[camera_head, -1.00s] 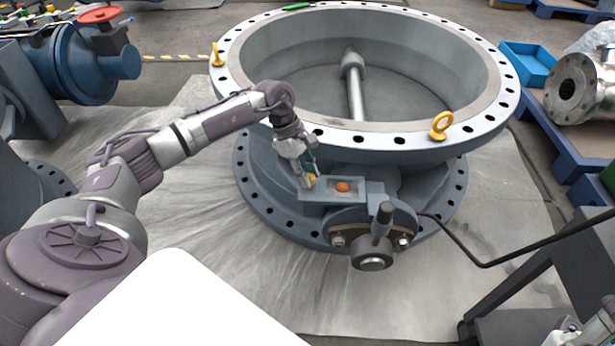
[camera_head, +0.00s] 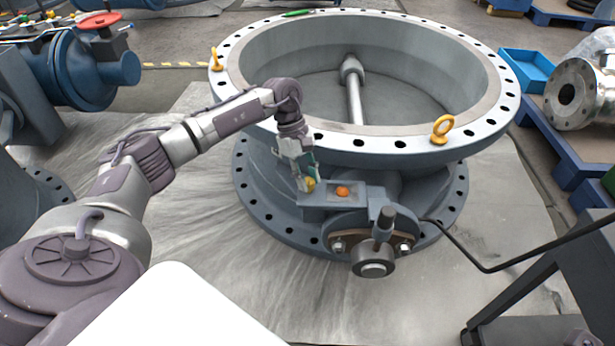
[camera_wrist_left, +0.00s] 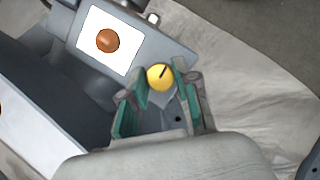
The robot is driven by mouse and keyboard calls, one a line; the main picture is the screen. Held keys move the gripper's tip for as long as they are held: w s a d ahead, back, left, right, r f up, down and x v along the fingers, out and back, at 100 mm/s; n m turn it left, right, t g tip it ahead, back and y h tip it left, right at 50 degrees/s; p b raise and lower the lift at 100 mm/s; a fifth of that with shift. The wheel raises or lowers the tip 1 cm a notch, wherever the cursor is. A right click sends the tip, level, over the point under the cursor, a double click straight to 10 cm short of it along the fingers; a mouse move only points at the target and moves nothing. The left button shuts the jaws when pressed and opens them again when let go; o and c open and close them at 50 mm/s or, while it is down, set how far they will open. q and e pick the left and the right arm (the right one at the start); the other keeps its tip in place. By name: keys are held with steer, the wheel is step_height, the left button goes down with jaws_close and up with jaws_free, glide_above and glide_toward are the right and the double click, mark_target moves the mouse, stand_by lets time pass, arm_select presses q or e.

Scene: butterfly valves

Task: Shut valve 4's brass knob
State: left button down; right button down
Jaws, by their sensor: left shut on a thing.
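The large grey butterfly valve (camera_head: 262,170) lies flat in the middle of the head view, its round bore facing up. A small grey box on its near side carries an orange button (camera_head: 342,191), which also shows on a white plate in the left wrist view (camera_wrist_left: 107,41). The brass knob (camera_wrist_left: 160,77) is yellow with a dark slot line on its face, at the box's end. My left gripper (camera_head: 305,184) is at the knob. In the left wrist view its green-padded fingers (camera_wrist_left: 158,92) are shut on the knob, one on each side. My right gripper is out of view.
Yellow lifting eyes (camera_head: 442,129) stand on the valve's upper flange. A shaft end with an upright stub (camera_head: 383,222) sticks out in front of the box. A black cable (camera_head: 480,268) runs to the right. A blue machine with a red handwheel (camera_head: 100,20) stands at left.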

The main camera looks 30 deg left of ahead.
arm_select(q)
steer(key=c, duration=0.9)
jaws_free()
steer(key=shift+o, duration=0.2)
steer(key=shift+a, duration=0.1)
steer(key=v, duration=1.2)
steer(key=shift+f, duration=0.1)
